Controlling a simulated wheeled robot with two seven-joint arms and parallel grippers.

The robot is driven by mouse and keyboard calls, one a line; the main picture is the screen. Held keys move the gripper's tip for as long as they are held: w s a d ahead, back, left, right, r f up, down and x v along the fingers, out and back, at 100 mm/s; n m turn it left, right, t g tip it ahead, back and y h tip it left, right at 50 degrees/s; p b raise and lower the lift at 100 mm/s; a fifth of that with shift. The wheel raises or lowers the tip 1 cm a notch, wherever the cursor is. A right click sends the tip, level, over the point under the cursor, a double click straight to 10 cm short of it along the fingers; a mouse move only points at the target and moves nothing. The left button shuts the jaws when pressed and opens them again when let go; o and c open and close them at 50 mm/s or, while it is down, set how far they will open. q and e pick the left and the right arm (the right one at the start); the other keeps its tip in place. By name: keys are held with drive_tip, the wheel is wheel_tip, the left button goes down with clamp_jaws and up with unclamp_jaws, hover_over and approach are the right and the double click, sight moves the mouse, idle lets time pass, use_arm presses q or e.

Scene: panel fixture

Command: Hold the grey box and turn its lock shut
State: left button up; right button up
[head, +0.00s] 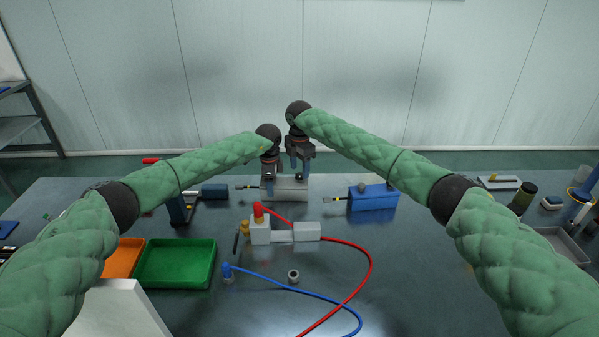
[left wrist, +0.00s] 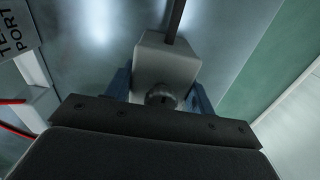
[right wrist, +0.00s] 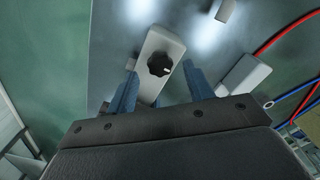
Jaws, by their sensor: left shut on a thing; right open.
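The grey box (head: 291,188) lies on the table toward the back, with a thin rod sticking out of its left end. My left gripper (head: 268,186) is at the box's left part. In the left wrist view its blue fingers are on both sides of the box (left wrist: 168,62), shut on it, with a dark round cylinder on top between them. My right gripper (head: 300,172) is over the right part. In the right wrist view its open fingers straddle the box (right wrist: 153,88) with gaps, near a round black knob (right wrist: 160,64) with a white mark. The box's underside is hidden.
A blue box (head: 373,199) stands to the right. A green tray (head: 176,263) and an orange tray (head: 124,256) are at front left. The table's middle right is mostly clear.

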drive_tip(key=shift+f, duration=1.1)
drive_tip(key=c, duration=1)
